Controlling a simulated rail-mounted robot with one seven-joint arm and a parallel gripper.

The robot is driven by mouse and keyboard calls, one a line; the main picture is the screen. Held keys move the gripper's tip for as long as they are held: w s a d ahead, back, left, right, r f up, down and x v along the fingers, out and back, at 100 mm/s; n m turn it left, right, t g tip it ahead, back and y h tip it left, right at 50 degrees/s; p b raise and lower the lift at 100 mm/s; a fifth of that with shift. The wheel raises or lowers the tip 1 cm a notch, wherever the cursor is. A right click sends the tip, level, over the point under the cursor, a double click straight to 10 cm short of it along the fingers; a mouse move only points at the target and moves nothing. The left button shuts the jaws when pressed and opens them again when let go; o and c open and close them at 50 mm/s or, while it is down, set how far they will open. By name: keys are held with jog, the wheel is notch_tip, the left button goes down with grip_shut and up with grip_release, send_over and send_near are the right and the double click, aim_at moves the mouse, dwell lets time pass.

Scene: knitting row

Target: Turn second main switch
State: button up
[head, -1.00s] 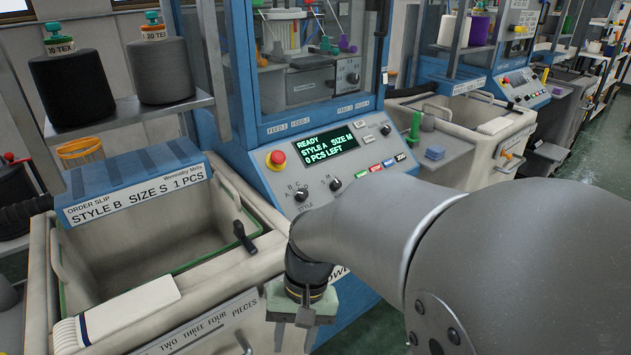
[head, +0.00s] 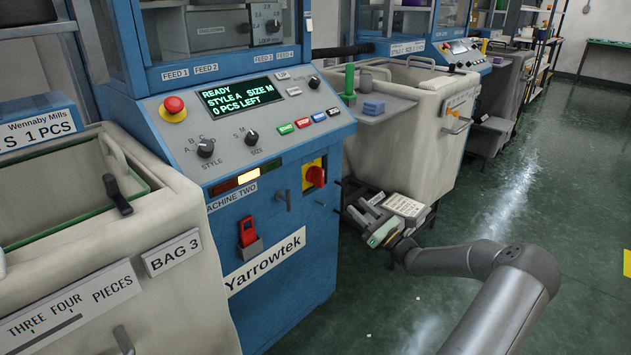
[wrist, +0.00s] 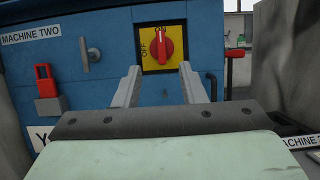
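The main switch of machine two is a red rotary handle (head: 316,176) on a yellow plate, on the right of the blue front panel. In the wrist view the red handle (wrist: 164,47) stands upright, lined up with ON at the top; OFF is at the left. My gripper (wrist: 161,68) is open and empty, its two fingers pointing at the panel, apart from the switch. The switch appears between and just above the fingertips. In the head view my gripper (head: 363,208) is low and to the right of the switch, its fingers toward the machine.
A red emergency button (head: 173,104) and knobs sit above. Cream bins (head: 150,290) flank the machine. Green floor is free at right.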

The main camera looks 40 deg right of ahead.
aim_at(323, 173)
jog(key=b+x, duration=0.2)
jog(key=x, duration=1.5)
jog(key=shift+w+d+f+b, duration=0.1)
jog(key=shift+w+b, duration=0.05)
jog(key=shift+b, duration=0.2)
grip_shut()
